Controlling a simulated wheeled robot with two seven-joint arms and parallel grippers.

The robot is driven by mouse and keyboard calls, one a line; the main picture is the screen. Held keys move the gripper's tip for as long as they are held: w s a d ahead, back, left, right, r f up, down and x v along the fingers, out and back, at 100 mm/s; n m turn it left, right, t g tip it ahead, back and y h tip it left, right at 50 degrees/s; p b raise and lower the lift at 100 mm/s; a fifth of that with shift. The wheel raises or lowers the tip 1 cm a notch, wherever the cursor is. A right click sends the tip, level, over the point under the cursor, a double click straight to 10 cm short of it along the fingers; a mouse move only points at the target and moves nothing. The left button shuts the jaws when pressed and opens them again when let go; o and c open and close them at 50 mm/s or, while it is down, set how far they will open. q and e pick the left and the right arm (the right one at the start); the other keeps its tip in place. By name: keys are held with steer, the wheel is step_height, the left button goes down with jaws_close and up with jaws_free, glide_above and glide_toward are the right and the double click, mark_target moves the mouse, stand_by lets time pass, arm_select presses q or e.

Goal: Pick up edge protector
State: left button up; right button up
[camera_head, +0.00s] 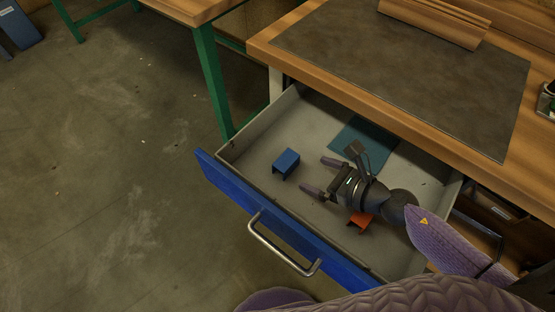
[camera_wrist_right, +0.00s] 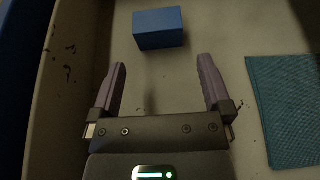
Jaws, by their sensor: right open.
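A small blue block-like piece (camera_head: 286,164), which looks like an edge protector, sits in the open drawer's left part. An orange piece (camera_head: 360,221) of similar size lies in the drawer, partly hidden under my right arm. My right gripper (camera_head: 316,175) is inside the drawer, open and empty, with its fingers pointing toward the blue piece. In the right wrist view the blue piece (camera_wrist_right: 158,28) is just beyond the open fingertips (camera_wrist_right: 162,62), roughly centred between them and not touched. My left gripper does not show.
The grey drawer has a blue front (camera_head: 225,184) with a metal handle (camera_head: 283,249). A teal cloth or mat (camera_head: 372,134) lies at the drawer's back. The wooden workbench (camera_head: 262,46) with a dark mat (camera_head: 420,75) overhangs the drawer. Bare drawer floor surrounds the blue piece.

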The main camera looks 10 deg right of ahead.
mark_target(290, 162)
steer(key=x, duration=0.5)
steer(key=r+x, duration=0.1)
steer(key=x, duration=0.2)
steer(key=shift+w+a+f+b, duration=0.15)
steer(key=shift+w+a+b, duration=0.15)
steer(key=shift+b, duration=0.1)
steer(key=shift+s, duration=0.1)
steer(key=c, duration=0.9)
